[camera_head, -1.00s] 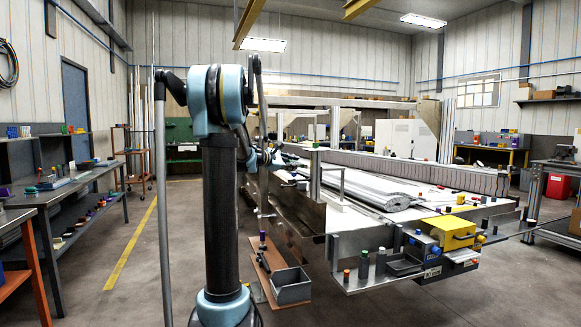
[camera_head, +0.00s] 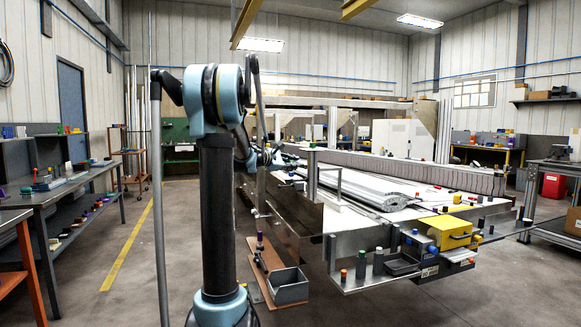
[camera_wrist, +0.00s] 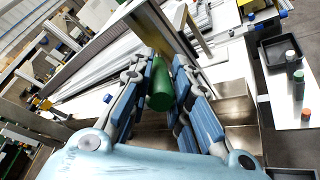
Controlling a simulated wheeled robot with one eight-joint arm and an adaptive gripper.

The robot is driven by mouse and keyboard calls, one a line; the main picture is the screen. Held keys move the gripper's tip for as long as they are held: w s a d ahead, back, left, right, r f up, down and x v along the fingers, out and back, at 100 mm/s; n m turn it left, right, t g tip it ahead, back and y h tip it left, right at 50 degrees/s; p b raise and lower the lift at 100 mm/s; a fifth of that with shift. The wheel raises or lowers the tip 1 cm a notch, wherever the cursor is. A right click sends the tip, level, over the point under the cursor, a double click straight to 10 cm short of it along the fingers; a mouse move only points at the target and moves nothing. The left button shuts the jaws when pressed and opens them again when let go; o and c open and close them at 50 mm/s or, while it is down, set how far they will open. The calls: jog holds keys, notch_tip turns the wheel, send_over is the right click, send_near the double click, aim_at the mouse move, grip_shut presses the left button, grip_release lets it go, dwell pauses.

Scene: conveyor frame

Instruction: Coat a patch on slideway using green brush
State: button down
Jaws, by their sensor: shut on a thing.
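My gripper (camera_wrist: 160,98) is shut on a green cylindrical handle (camera_wrist: 161,84), which I take for the green brush. Its bristles are not visible. In the camera_head view my gripper (camera_head: 268,154) is small, at the near left side of the conveyor frame (camera_head: 318,222), and its hold is too small to make out there. Long pale grey rails and a rolled slatted cover (camera_head: 385,194) lie along the frame. I cannot tell which surface is the slideway, or see a coated patch. In the camera_wrist view rails (camera_wrist: 120,70) run behind the handle.
A yellow box (camera_head: 447,233) stands at the frame's front right, beside a small dark tray (camera_head: 402,264) and capped bottles (camera_head: 361,263). An upright metal post (camera_head: 312,178) rises near my gripper. A grey bin (camera_head: 288,286) sits low by the frame. The left aisle is clear.

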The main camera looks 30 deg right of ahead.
jog(key=shift+w+d+r, duration=0.1)
jog(key=shift+w+r, duration=0.25)
jog(key=shift+r, duration=1.15)
jog(key=shift+s+a, duration=0.5)
jog(key=shift+s, duration=1.5)
jog(key=shift+w+d+r, duration=0.2)
jog(key=shift+w+r, duration=0.05)
jog(key=shift+w, duration=0.4)
jog(key=shift+w+d+r, duration=0.2)
jog(key=shift+w+r, duration=0.1)
jog(key=shift+w, duration=0.35)
jog(key=shift+w+d+r, duration=0.2)
jog(key=shift+w+r, duration=0.05)
jog(key=shift+w, duration=0.4)
